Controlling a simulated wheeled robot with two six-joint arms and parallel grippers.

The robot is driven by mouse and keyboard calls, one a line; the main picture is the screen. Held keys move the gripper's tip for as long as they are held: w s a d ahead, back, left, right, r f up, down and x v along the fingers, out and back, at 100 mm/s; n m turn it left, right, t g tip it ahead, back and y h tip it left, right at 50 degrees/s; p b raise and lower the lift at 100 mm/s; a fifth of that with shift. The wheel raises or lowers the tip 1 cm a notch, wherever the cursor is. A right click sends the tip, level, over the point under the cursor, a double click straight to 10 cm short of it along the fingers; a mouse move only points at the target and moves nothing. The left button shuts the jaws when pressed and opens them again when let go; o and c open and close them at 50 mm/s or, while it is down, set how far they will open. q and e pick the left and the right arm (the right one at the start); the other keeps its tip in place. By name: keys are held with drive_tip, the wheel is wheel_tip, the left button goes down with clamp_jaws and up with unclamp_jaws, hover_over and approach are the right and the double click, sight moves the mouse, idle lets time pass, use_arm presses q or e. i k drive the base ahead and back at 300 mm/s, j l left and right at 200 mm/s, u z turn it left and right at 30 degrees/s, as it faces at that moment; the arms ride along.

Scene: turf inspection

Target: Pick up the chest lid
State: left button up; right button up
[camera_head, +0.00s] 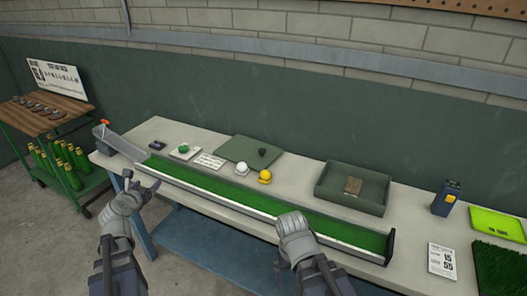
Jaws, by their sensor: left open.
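A flat dark green lid (240,149) with a small black knob (262,152) lies on the table, behind the green turf channel. The open green chest (351,204) stands to its right, with a small brown item inside. My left gripper (141,184) is open and empty at the left, in front of the channel's left part and well apart from the lid. My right gripper (281,264) is in front of the channel, right of centre; its fingers point down and their opening is unclear.
A long turf channel (230,190) runs along the table's front. A green ball (184,148), a white ball (241,169) and a yellow ball (265,176) sit behind it. A blue device (446,197) stands at right. A green cart (50,130) stands left.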

sight(258, 156)
drive_tip(key=i+j+z, duration=0.1)
drive_tip(key=j+z, duration=0.15)
drive_tip(key=z, duration=0.15)
drive_tip(key=j+z, duration=0.25)
drive_tip(key=z, duration=0.15)
drive_tip(key=j+z, duration=0.4)
drive_tip(key=i+l, duration=0.05)
drive_tip(key=l, duration=0.05)
